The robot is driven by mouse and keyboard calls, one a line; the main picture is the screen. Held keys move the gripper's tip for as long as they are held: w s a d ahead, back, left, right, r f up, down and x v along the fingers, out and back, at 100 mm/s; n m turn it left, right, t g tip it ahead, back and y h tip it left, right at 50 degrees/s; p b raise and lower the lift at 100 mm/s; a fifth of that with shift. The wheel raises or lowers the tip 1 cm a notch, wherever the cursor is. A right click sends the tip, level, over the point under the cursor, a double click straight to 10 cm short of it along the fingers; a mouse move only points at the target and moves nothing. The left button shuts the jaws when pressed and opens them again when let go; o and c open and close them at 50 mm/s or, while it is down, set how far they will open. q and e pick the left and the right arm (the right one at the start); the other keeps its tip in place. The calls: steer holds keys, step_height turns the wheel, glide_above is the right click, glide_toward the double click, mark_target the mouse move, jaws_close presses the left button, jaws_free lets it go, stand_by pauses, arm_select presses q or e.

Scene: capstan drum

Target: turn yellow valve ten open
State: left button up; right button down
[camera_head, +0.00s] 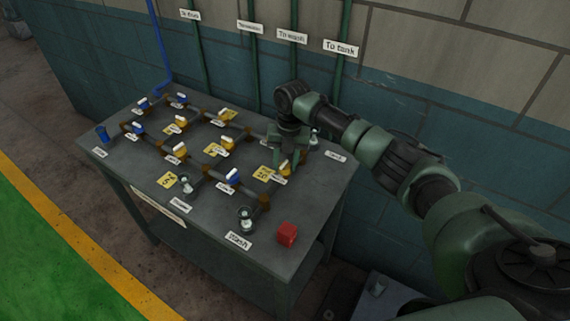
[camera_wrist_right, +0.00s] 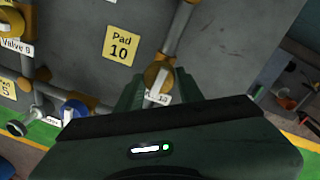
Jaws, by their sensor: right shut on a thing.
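Yellow valve ten (camera_head: 285,170) sits on a pipe toward the right of the grey bench, beside a yellow pad. In the right wrist view the yellow valve (camera_wrist_right: 155,72) shows between my fingers, near a pad reading "Pad 10" (camera_wrist_right: 121,46). Its label is partly hidden by my gripper. My right gripper (camera_head: 287,160) reaches down onto the valve from above and is shut on its white handle. The fingers hide part of the handle, so its exact angle is hard to tell. My left gripper is in neither view.
The bench (camera_head: 205,215) carries several other yellow and blue valves on connected pipes, close to my right gripper. A red block (camera_head: 287,234) stands at its front right corner. A brick wall with green pipes rises behind.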

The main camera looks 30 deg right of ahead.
mark_target(287, 166)
steer(key=shift+r+n, duration=0.1)
steer(key=shift+n, duration=0.4)
steer(key=c, duration=0.9)
jaws_free()
steer(key=shift+d+r, duration=0.1)
steer(key=shift+r, duration=0.3)
step_height(287, 166, up, 7)
steer(key=shift+s+d+f+b, duration=0.1)
steer(key=shift+d+b, duration=0.05)
steer(key=shift+b, duration=0.85)
